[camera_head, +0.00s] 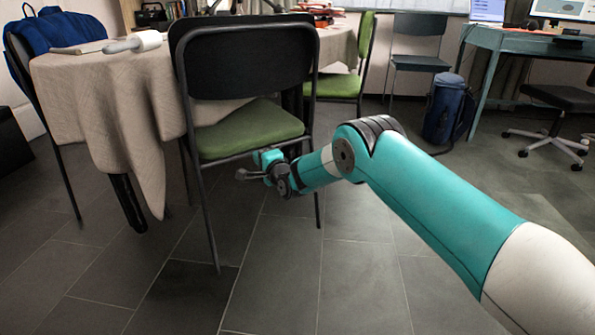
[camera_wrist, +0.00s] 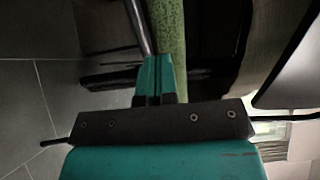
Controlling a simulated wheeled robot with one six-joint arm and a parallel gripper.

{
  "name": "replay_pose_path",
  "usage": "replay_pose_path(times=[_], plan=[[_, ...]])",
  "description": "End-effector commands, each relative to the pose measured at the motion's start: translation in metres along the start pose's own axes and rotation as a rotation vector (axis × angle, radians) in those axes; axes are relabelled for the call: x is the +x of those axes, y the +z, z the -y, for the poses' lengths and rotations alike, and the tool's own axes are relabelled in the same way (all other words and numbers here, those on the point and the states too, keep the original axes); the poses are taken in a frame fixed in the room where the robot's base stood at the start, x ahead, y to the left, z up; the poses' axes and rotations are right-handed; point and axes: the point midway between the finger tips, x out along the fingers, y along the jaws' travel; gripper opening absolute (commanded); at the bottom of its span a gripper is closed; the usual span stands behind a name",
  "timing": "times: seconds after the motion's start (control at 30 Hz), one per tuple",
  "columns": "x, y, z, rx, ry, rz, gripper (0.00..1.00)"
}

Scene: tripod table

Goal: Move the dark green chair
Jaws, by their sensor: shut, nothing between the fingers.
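The near chair (camera_head: 248,131) has a black backrest, a green seat and dark metal legs, and stands at the table's near right side. Its green seat edge shows in the wrist view (camera_wrist: 169,38), with a grey frame tube (camera_wrist: 139,26) beside it. My gripper (camera_head: 256,170) is just below and in front of the seat's front right part. In the wrist view its teal fingers (camera_wrist: 153,66) are together and empty, close to the seat edge. I cannot tell whether they touch it. A dark grey-green chair (camera_head: 418,62) stands by the back wall, away from my gripper.
Another green chair (camera_head: 337,84) is farther back. A blue cylindrical bag (camera_head: 446,108) stands by the teal desk (camera_head: 485,42). The tiled floor in front is clear.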

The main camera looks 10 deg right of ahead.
Motion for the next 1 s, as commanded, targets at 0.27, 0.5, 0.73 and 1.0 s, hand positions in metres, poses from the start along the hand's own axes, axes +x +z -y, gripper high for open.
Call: replay_pose_path(times=[0.27,0.5,0.73,1.0], plan=[[-0.063,-0.012,0.005,0.002,0.005,-0.012,0.0],[-0.094,-0.011,0.001,0.001,0.001,-0.011,0.0],[-0.099,0.001,0.027,-0.053,0.037,0.038,0.0],[-0.141,0.066,0.144,-0.387,0.271,0.352,0.0]])
